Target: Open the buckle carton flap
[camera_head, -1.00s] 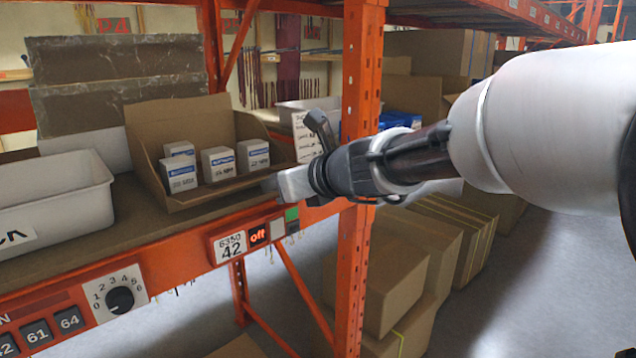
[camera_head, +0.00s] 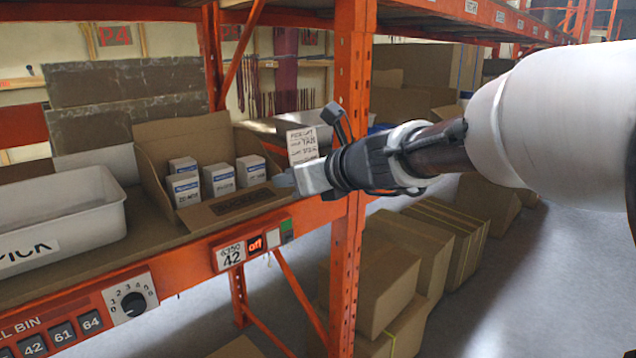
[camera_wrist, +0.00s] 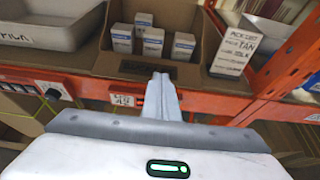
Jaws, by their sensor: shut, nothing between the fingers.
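The brown carton (camera_head: 185,130) stands on the shelf with its tall back panel upright. Several small white boxes with blue labels (camera_head: 220,180) stand inside it in plain view. Its front flap (camera_head: 238,203), with a dark printed label too small to read, lies folded down in front of the boxes; it also shows in the wrist view (camera_wrist: 128,67). My gripper (camera_head: 285,180) is shut and empty, just right of the flap in the head view. In the wrist view my fingertips (camera_wrist: 160,78) point at the flap's right part. I cannot tell whether they touch it.
A white bin (camera_head: 70,215) stands left of the carton. A white card (camera_head: 303,146) stands to its right, close to my gripper. An orange rack post (camera_head: 350,130) rises behind my gripper. The orange shelf edge (camera_head: 180,262) runs along the front.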

